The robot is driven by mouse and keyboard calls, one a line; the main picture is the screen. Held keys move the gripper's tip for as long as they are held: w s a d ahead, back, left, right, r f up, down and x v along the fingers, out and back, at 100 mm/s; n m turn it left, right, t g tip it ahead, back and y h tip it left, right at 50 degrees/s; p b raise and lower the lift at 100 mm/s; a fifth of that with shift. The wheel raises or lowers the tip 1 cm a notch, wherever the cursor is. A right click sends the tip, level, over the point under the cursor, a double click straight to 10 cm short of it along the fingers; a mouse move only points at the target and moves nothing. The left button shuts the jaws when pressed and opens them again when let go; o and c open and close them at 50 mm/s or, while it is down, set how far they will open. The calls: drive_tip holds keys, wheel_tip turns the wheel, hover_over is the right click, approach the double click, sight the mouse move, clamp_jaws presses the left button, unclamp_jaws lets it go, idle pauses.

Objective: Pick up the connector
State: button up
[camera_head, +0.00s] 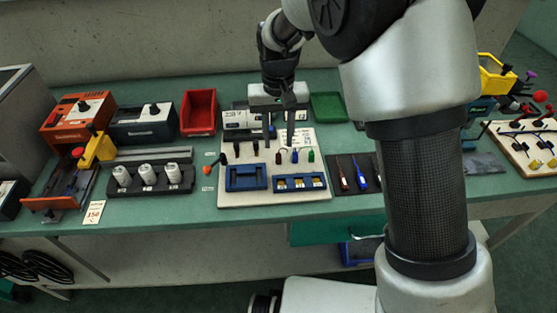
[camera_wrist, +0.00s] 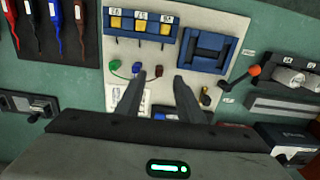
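Several small coloured connectors stand on the white board (camera_head: 240,204): a dark red one (camera_head: 278,158), a blue one (camera_head: 295,156) and a green one (camera_head: 311,156). The wrist view also shows the green one (camera_wrist: 115,64), the blue one (camera_wrist: 136,68) and the dark red one (camera_wrist: 159,70). I cannot tell which one the task means. My gripper (camera_head: 278,142) is open above the board, fingers pointing down. In the wrist view my gripper (camera_wrist: 159,78) has the dark red connector between its fingertips in the picture; contact is not visible.
Two blue holders, a square one (camera_head: 230,179) and one with yellow inserts (camera_head: 299,178), lie at the board's front. Screwdrivers (camera_head: 361,172) lie on a dark mat to the right. White cylinders (camera_head: 147,174) stand in a rack to the left. A red bin (camera_head: 198,124) is behind.

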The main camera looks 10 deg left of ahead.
sight(278, 155)
drive_tip(key=f, duration=0.3)
drive_tip(key=f+b, duration=0.1)
drive_tip(key=f, duration=0.1)
drive_tip(key=shift+w+f, duration=0.3)
drive_tip(key=shift+c, duration=0.2)
clamp_jaws()
